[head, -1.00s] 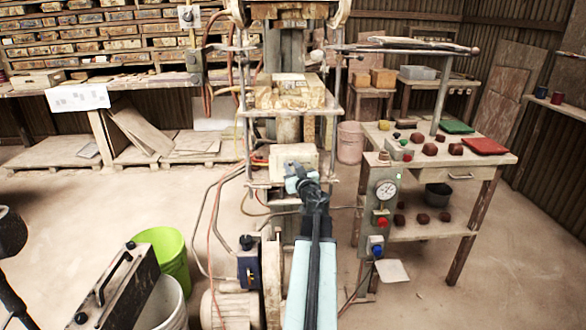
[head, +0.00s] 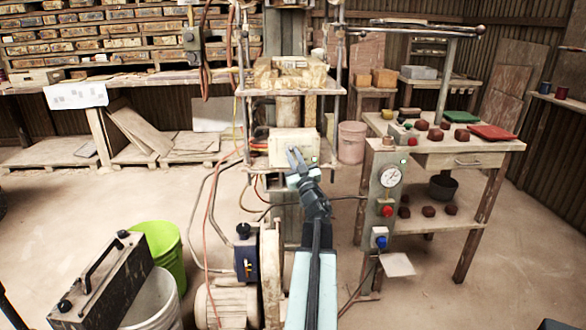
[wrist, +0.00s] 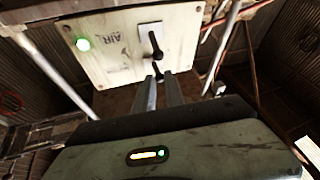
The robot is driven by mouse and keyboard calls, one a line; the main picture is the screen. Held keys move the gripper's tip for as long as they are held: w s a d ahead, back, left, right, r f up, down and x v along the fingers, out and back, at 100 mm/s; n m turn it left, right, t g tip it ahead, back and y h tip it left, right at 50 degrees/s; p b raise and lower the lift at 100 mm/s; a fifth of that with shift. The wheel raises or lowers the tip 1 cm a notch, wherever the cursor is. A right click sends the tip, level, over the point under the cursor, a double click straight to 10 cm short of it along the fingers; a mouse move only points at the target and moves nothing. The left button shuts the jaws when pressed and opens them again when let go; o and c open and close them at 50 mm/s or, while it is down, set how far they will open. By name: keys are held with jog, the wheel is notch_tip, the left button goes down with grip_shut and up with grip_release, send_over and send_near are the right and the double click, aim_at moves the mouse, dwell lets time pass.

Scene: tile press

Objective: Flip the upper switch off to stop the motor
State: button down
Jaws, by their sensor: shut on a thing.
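A worn cream switch box (head: 283,148) sits in the press frame; its face also fills the upper middle of the wrist view (wrist: 115,65). It carries a glowing green light, an "AIR" marking and a pale plate with a dark toggle lever (wrist: 154,44). My gripper (wrist: 160,80) reaches to the box edge. Its fingertips are shut on a small dark switch knob (wrist: 160,77), just below the plate in that picture. In the head view my gripper (head: 298,160) covers part of the box face and hides the switches.
The press shelf (head: 252,91) is above the box, with posts on both sides. Cables hang at left. A motor (head: 222,305) stands below. A post with a gauge (head: 390,177) and a table (head: 480,158) stand at right. Buckets (head: 163,250) are at lower left.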

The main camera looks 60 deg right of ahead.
jog(key=t+b, duration=0.1)
jog(key=b, duration=0.1)
jog(key=f+n+t+h+b, duration=0.1)
jog(key=b, duration=0.1)
jog(key=shift+w+d+f, duration=0.1)
jog(key=shift+d+f, duration=0.15)
jog(key=shift+f, duration=0.05)
jog(key=shift+r, duration=0.1)
jog(key=c, duration=1.4)
grip_release()
